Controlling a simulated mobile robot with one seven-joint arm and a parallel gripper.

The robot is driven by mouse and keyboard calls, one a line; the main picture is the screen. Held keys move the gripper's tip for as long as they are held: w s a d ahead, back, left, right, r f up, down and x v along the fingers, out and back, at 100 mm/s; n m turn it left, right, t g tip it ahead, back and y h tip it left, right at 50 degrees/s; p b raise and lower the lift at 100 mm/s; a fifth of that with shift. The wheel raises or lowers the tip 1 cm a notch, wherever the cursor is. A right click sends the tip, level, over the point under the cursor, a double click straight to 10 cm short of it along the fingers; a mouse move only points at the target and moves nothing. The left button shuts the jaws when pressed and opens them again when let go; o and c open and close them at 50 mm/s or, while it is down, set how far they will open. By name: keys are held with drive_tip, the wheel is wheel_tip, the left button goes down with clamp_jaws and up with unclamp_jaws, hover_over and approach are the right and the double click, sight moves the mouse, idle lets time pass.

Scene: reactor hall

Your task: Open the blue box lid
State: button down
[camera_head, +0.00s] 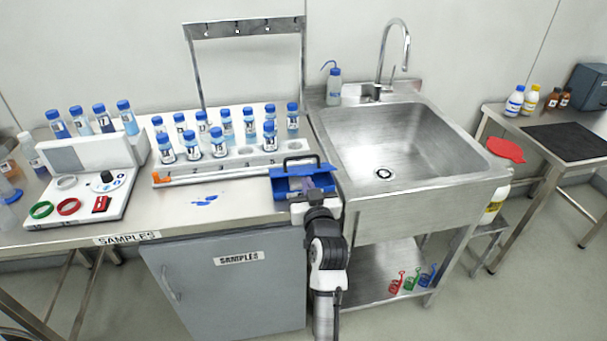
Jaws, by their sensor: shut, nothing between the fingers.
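The blue box (279,186) sits at the right end of the samples counter, by the sink. A black handle (300,158) arches over its back part. My arm reaches up from the bottom of the picture, and my gripper (306,186) is at the front of the box, over its middle. The fingers are shut and empty. My gripper hides much of the box front, so I cannot tell whether the lid is raised or whether the fingers touch it.
A rack (215,176) with several blue-capped bottles stands just left of the box. The sink (400,145) is to the right. Blue pieces (205,200) lie on the counter. A device (85,180) with coloured rings stands at the left.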

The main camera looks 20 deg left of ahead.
sight(304, 172)
drive_tip(key=shift+r+p, duration=0.55)
drive_tip(key=shift+r, duration=0.4)
drive_tip(key=shift+w+a+r+p, duration=0.3)
drive_tip(key=shift+w+a+r, duration=0.35)
drive_tip(key=shift+w+r, duration=0.25)
drive_tip(key=shift+w+a+r+p, duration=0.3)
drive_tip(key=shift+w+a+r, duration=0.35)
drive_tip(key=shift+w+r, duration=0.25)
drive_tip(key=shift+f, duration=0.1)
drive_tip(key=shift+w, duration=0.2)
